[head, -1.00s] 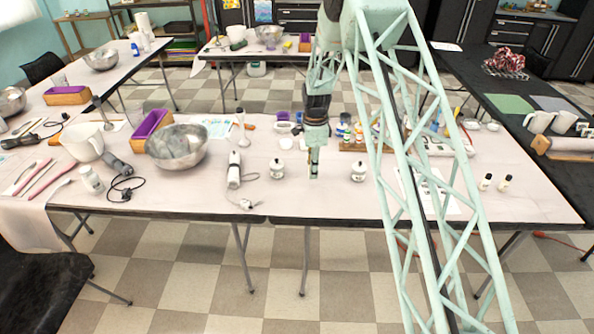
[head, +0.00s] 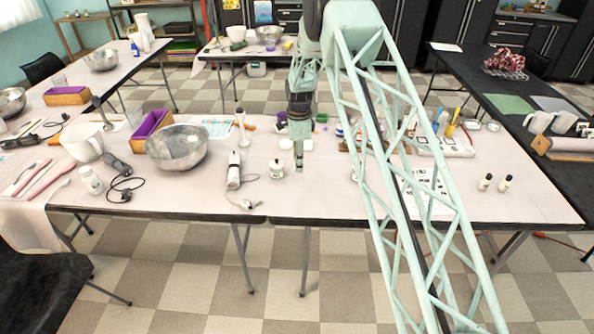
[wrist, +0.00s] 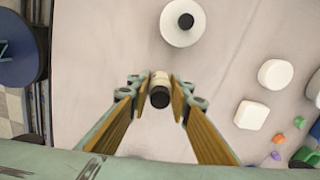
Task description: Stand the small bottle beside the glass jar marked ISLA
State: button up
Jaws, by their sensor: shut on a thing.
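My gripper (head: 299,168) is over the front middle of the long table, just right of a small white jar (head: 276,168) with a dark knob. In the wrist view, my gripper (wrist: 160,88) is shut on a small bottle (wrist: 160,90) with a black cap, seen from above. The jar (wrist: 182,22) stands beyond the fingertips there, apart from the bottle. I cannot read any name on the jar. I cannot tell whether the bottle touches the table. Two other small dark-capped bottles (head: 486,182) (head: 504,183) stand at the table's right.
White containers (wrist: 262,95) and small coloured pieces (wrist: 277,155) lie behind my gripper. A white corded appliance (head: 233,170) and a metal bowl (head: 176,147) are left of the jar. My lattice arm link hides part of the table to the right. The front edge is near.

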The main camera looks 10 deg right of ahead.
jog(key=shift+w+a, duration=0.2)
jog(key=shift+w, duration=0.05)
jog(key=shift+a+f, duration=0.1)
jog(key=shift+f, duration=1.7)
jog(key=shift+f+b, duration=0.2)
jog(key=shift+b, duration=0.1)
jog(key=o, duration=0.8)
jog(key=shift+o, duration=0.2)
jog(key=shift+r, duration=0.15)
notch_tip(320, 180, up, 12)
jog(key=shift+p, duration=0.55)
jog(key=shift+r, duration=0.1)
